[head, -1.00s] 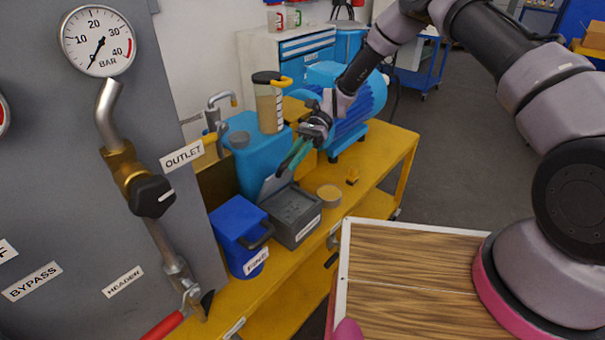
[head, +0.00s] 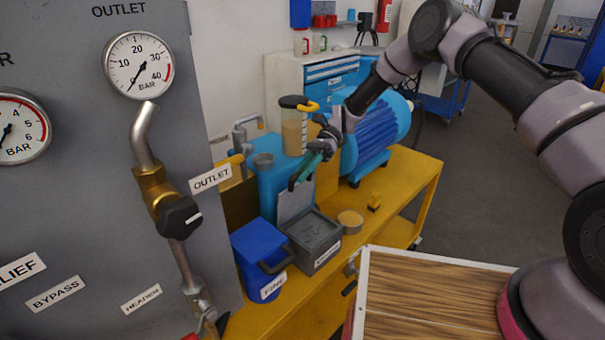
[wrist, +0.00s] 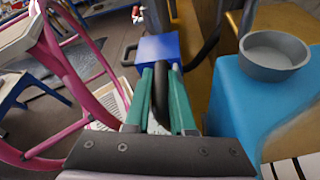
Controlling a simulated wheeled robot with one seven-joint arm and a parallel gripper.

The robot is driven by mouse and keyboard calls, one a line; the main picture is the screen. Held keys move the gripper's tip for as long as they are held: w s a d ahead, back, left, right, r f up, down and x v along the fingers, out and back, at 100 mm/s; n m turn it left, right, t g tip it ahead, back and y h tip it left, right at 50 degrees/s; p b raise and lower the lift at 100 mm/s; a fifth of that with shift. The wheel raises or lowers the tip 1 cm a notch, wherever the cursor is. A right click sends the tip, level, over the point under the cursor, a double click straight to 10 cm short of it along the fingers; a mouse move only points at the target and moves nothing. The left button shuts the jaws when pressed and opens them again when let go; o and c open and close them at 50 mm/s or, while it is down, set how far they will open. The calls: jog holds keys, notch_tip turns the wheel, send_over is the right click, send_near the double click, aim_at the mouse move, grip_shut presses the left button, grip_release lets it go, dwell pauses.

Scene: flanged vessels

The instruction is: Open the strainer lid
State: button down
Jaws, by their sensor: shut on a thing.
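The strainer appears to be the grey box (head: 328,259) on the yellow bench in the head view; its label is too small to read surely. Its lid (head: 295,204), a grey plate, stands raised steeply at the box's back edge, and the box's inside shows. My gripper (head: 297,178), with green fingers, is at the lid's top edge. In the wrist view the gripper (wrist: 161,85) is shut on a dark curved bar (wrist: 161,97), apparently the lid's handle. The fingers hide part of the lid.
A blue box with a black handle (head: 254,250) stands close left of the grey box. A blue canister (head: 268,175) stands behind, with a blue motor (head: 375,140) to the right. A round tan tin (head: 350,221) and a small yellow object (head: 374,202) lie right on the bench (head: 405,198).

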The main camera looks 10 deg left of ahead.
jog(key=c, duration=0.8)
grip_release()
jog(key=shift+o, duration=0.2)
jog(key=shift+w, duration=0.1)
jog(key=v, duration=1)
jog(key=shift+w, duration=0.25)
jog(key=shift+d+r, duration=0.15)
jog(key=shift+d, duration=0.05)
jog(key=shift+c, duration=0.4)
